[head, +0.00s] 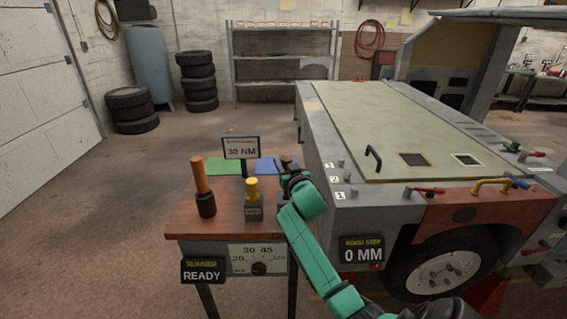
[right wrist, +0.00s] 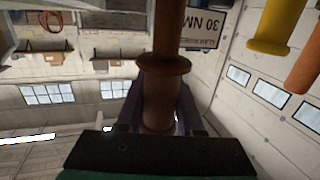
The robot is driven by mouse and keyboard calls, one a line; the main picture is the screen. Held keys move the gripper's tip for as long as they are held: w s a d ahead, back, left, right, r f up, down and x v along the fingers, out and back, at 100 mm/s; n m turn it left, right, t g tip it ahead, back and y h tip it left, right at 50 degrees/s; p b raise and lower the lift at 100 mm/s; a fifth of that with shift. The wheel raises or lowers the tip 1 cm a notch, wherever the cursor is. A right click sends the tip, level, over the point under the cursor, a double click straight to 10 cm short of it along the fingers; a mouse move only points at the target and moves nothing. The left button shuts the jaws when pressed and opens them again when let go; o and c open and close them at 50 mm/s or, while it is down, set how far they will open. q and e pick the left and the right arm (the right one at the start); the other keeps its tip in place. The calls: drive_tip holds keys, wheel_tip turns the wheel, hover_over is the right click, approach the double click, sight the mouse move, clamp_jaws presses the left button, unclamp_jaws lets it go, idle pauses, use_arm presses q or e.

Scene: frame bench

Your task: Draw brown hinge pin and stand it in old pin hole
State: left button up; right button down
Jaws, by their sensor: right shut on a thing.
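The brown hinge pin (right wrist: 164,64), with a collar round it, stands between the fingers of my right gripper (right wrist: 162,105) in the right wrist view. My right gripper (head: 290,180) is shut on it at the right end of the small wooden table in the head view. There my gripper and arm mostly hide the pin, and I cannot tell whether its far end is free or seated. No old pin hole can be made out. My left gripper is not in view.
An orange-handled piece (head: 201,178) and a yellow-topped piece (head: 253,190) stand on the wooden table (head: 226,226). Behind them are a 30 NM sign (head: 241,149), a green mat (head: 225,166) and a blue mat (head: 266,165). The vehicle (head: 400,130) stands close on the right.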

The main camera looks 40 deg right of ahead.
drive_tip(key=shift+r+p, duration=0.1)
drive_tip(key=shift+p, duration=0.2)
idle(0.6)
drive_tip(key=shift+f+b, duration=3.25)
drive_tip(key=shift+f, duration=0.85)
drive_tip(key=shift+c, duration=2.3)
unclamp_jaws()
drive_tip(key=shift+s, duration=0.15)
drive_tip(key=b+v, duration=0.1)
drive_tip(key=v, duration=1.3)
drive_tip(key=shift+s, duration=0.15)
drive_tip(key=shift+a, duration=0.1)
